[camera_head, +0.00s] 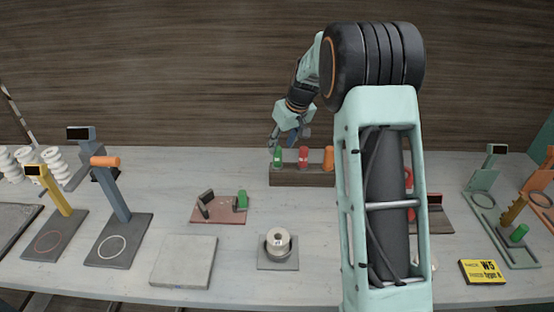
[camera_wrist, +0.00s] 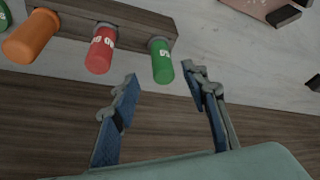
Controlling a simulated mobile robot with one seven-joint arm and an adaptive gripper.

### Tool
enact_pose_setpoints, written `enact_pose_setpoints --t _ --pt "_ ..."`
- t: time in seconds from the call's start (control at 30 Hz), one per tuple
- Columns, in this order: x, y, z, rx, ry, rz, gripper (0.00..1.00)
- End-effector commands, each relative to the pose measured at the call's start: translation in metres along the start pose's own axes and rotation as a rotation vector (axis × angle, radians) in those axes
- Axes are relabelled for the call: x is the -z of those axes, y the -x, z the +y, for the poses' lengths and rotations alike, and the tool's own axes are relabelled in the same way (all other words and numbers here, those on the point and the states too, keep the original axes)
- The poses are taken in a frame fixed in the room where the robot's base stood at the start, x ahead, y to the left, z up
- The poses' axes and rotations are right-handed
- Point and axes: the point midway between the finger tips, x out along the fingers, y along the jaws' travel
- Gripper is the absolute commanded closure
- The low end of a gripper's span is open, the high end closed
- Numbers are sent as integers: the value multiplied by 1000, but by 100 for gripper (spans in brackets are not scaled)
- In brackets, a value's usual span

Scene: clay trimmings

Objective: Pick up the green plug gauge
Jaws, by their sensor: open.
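The green plug gauge (camera_head: 278,158) stands upright at the left end of a dark wooden rack (camera_head: 300,177), beside a red one (camera_head: 303,157) and an orange one (camera_head: 328,158). The wrist view shows the green plug gauge (camera_wrist: 162,62), the red one (camera_wrist: 101,50) and the orange one (camera_wrist: 32,37) in the rack (camera_wrist: 130,18). My gripper (camera_head: 285,138) is open and empty just above the rack's left end. In the wrist view my gripper's fingertips (camera_wrist: 160,72) lie either side of the green gauge's end, with gaps on both sides. Their exact depth relative to it is unclear.
A reddish stand (camera_head: 222,212) holds another green cylinder (camera_head: 242,198). A grey plate (camera_head: 184,262) and a white roll (camera_head: 278,241) on a grey base are nearer. Blue and yellow gauge stands fill the left. A yellow sign (camera_head: 482,271) is at right. My arm hides part of the table.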

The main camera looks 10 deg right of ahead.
Motion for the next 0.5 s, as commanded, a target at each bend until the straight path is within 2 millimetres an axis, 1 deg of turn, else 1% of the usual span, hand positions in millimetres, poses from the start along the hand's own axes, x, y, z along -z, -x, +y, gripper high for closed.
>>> enact_pose_setpoints --t 0.13,0.33,0.5 --pt "1 -13 -2 2 0 -2 58" --pt "3 -41 -4 1 0 -2 58" --pt "4 -52 -4 0 -1 1 58"
